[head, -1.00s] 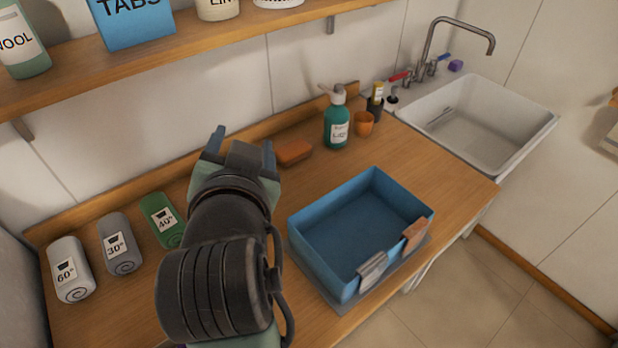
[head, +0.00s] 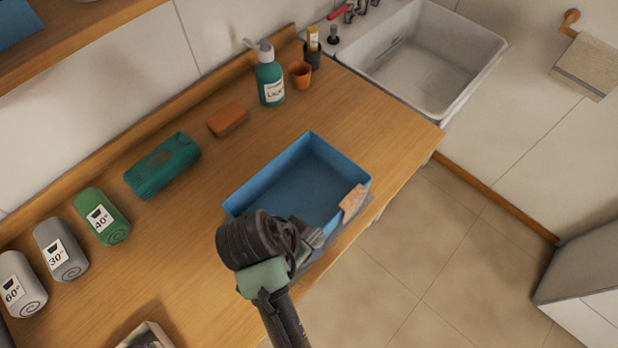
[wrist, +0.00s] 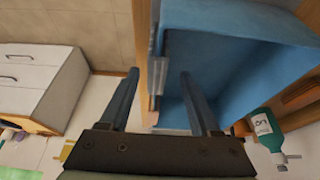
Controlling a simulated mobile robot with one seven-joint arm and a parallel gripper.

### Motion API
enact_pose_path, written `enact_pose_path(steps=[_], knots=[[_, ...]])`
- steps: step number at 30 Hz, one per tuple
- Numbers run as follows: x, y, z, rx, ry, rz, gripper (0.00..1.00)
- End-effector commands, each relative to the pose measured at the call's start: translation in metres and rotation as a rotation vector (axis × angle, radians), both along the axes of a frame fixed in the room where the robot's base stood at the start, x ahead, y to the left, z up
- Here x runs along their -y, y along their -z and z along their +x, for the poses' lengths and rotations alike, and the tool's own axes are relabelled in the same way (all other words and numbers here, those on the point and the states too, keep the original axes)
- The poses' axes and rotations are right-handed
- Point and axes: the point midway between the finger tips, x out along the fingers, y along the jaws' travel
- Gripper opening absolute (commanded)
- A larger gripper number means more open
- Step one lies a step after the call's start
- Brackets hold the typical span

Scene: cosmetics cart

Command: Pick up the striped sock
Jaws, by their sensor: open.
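A blue bin (head: 262,185) stands on the wooden counter near its front edge. A grey cloth with faint stripes (head: 314,237), which looks like the striped sock, hangs over its front rim. A brown-orange cloth (head: 352,203) hangs over the rim further right. In the wrist view my gripper (wrist: 158,75) is open and empty. The bin's wall and the grey cloth (wrist: 156,60) appear between its two fingers; I cannot tell if either finger touches them. In the head view my wrist hides part of the bin's front and of the grey cloth.
A soap bottle (head: 270,82), an orange cup (head: 300,74), a brown block (head: 228,119) and a teal case (head: 162,165) stand along the back. Rolled towels (head: 102,216) lie left. The sink (head: 425,60) is at the back right. Open floor (head: 430,250) lies beyond the counter's edge.

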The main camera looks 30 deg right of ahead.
Motion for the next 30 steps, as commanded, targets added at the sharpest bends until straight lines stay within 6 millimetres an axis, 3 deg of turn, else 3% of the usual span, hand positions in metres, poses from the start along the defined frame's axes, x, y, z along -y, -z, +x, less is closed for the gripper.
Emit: enact_pose_path(steps=[12,21,30], knots=[[0.020,0.043,0.001,0.000,-0.001,0.000,0.64],[0.022,0.049,0.003,0.003,-0.001,0.001,0.64],[0.021,0.049,0.003,0.002,-0.002,0.001,0.12]])
